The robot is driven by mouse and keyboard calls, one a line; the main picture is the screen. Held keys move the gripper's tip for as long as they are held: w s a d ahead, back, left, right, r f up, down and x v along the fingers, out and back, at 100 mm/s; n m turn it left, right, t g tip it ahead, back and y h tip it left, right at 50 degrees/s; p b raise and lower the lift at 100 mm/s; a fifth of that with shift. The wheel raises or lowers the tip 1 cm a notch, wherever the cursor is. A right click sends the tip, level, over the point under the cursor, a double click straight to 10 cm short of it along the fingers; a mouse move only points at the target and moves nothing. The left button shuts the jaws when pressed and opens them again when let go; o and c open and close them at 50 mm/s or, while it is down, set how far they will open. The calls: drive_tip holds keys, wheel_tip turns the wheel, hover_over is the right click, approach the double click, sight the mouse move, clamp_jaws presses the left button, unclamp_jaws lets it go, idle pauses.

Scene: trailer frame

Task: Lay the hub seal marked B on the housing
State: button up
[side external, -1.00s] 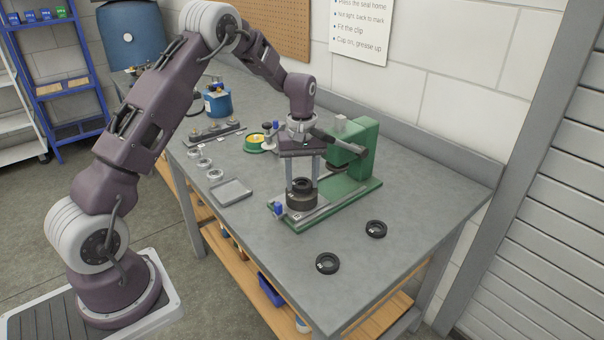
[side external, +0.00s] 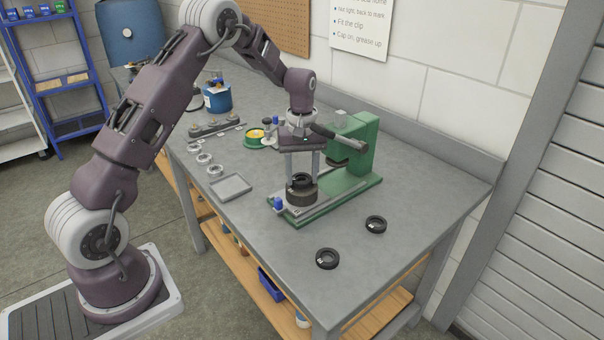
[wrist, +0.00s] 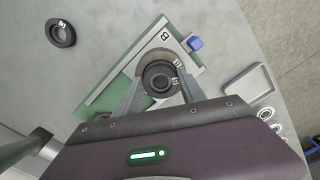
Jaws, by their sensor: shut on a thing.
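My gripper (side external: 302,176) points down over the green press, its two fingers shut on a black ring-shaped seal (side external: 301,180). In the wrist view the seal (wrist: 158,77) sits between the fingertips, with a small white mark on its edge too small to read for sure. The dark round housing (side external: 301,195) is directly below, on the press bed. In the wrist view the housing (wrist: 143,68) shows around the seal. The seal is at the housing's top; I cannot tell whether it touches. A plate on the press bed carries a letter B (wrist: 165,36).
Two other black seals (side external: 327,259) (side external: 376,224) lie on the bench to the right. The green press column (side external: 362,150) stands close behind my gripper. A shallow grey tray (side external: 230,188) and several metal rings (side external: 204,158) lie to the left.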

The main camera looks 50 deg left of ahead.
drive_tip(key=shift+f, duration=0.55)
idle(0.9)
drive_tip(key=o, duration=1.8)
wheel_tip(320, 180, up, 7)
drive_tip(key=shift+r, duration=0.1)
